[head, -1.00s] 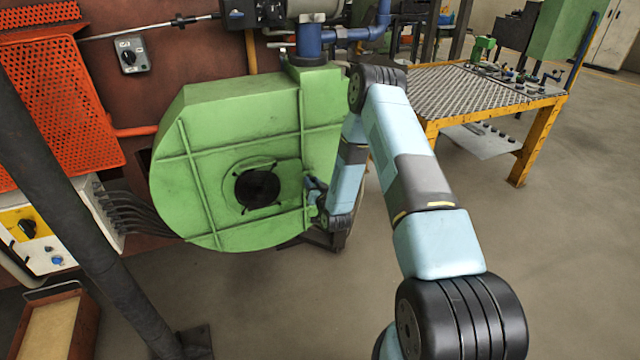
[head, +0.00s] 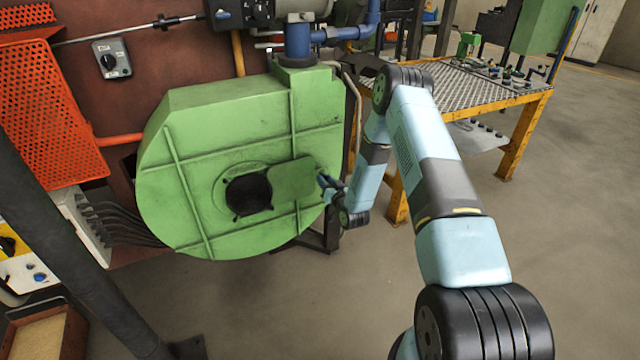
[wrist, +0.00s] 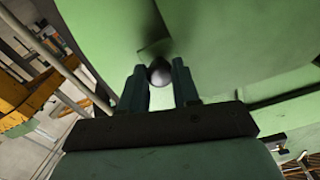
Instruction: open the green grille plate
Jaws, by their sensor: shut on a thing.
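The green grille plate (head: 292,180) is a small flat panel on the front of the large round green housing (head: 190,150). It stands to the right of the dark round opening (head: 249,195), which shows uncovered. My gripper (head: 326,184) is at the plate's right edge. In the wrist view my gripper (wrist: 160,82) is shut on a dark round knob (wrist: 159,72) between its fingers. The green surface fills most of the wrist view behind the knob, and part of the plate's edge is blurred.
A yellow-framed workbench (head: 480,95) with tools stands at the back right. An orange perforated panel (head: 45,110) and a dark slanted post (head: 60,220) are on the left. The floor in front of the housing is clear.

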